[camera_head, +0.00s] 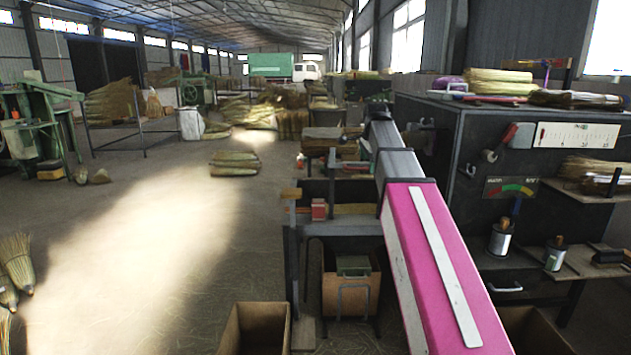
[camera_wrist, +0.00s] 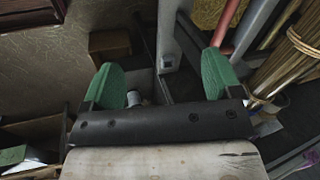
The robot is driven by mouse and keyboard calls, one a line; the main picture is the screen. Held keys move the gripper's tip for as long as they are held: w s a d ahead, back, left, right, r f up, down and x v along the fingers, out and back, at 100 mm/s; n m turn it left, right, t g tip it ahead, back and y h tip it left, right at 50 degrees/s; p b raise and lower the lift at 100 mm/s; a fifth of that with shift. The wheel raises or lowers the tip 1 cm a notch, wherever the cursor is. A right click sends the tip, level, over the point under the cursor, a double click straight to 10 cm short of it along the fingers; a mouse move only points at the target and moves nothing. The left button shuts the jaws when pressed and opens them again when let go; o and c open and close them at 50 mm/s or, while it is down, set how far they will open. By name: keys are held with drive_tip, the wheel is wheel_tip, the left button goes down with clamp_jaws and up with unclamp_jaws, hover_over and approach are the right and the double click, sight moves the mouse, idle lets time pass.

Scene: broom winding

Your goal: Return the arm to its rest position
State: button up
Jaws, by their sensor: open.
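My arm (camera_head: 440,255), with a pink link and a grey link beyond it, stretches forward from the bottom right of the head view, beside the dark workbench. Its far end is small and dark there, and the fingers cannot be made out. In the wrist view my gripper (camera_wrist: 162,82) shows two green fingertips spread wide apart. Nothing is held between them. A grey metal post (camera_wrist: 168,40) shows beyond the gap, apparently farther away.
A dark bench cabinet (camera_head: 455,150) with tins and straw bundles stands close on the right. A metal frame (camera_head: 340,229) and an open cardboard box (camera_head: 255,330) lie below left of the arm. A bound straw bundle (camera_wrist: 300,50) is right of the gripper. The left floor is largely clear.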

drive_tip(key=s+f+n+g, duration=0.1)
drive_tip(key=s+f+n, duration=0.35)
drive_tip(key=f, duration=0.85)
drive_tip(key=s+f+n+g, duration=0.1)
drive_tip(key=s+f+n, duration=0.35)
drive_tip(key=f, duration=0.85)
drive_tip(key=s+f+n+g, duration=0.1)
drive_tip(key=s+f+n, duration=0.5)
drive_tip(key=s+f, duration=1)
drive_tip(key=shift+s+f, duration=0.25)
drive_tip(key=shift+f, duration=0.3)
